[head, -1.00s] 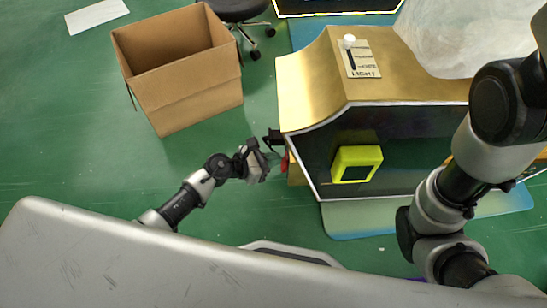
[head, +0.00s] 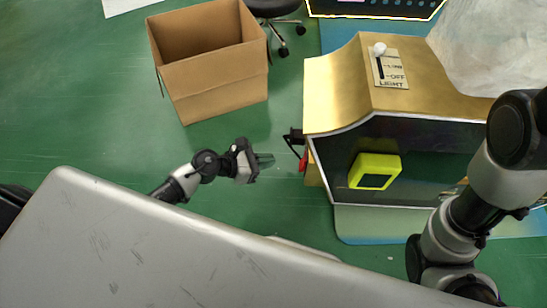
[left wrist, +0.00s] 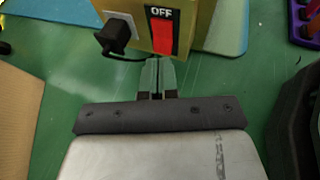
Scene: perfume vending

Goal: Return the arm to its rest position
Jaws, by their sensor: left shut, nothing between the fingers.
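My left gripper (head: 266,160) is shut and empty. It is held over the green floor, just left of the gold and black vending machine (head: 338,82), with a gap between them. In the left wrist view my shut fingers (left wrist: 157,76) point at the machine's side, which bears a red switch (left wrist: 163,32) marked OFF and a black plug (left wrist: 114,36) with a cable. My right arm (head: 475,200) comes up at the right of the head view. Its gripper is out of view.
An open, empty-looking cardboard box (head: 215,82) stands on the floor behind my left arm. A stool base (head: 280,25) is beyond it. Green floor between box and machine is clear.

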